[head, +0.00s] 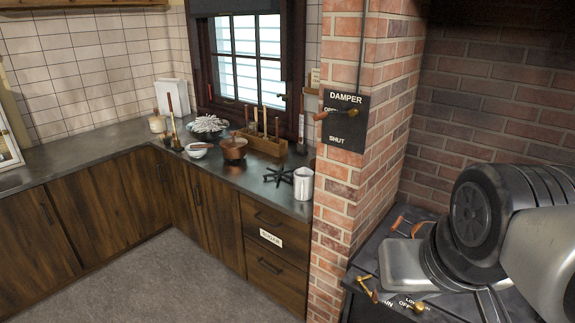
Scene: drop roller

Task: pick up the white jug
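The white jug (303,184) stands upright on the dark counter (255,172), close to its right end beside the brick pillar. It looks like a pale cylinder with an open top. My arm fills the lower right of the head view, over the dark stove top and well apart from the jug. I cannot make out my gripper's fingers in this view. Nothing touches the jug.
A black trivet (278,175) lies just left of the jug. A copper pot (233,149), a white bowl (198,150) and a wooden rack (262,142) stand farther left. The brick pillar (345,190) rises between counter and stove. The floor (175,280) is clear.

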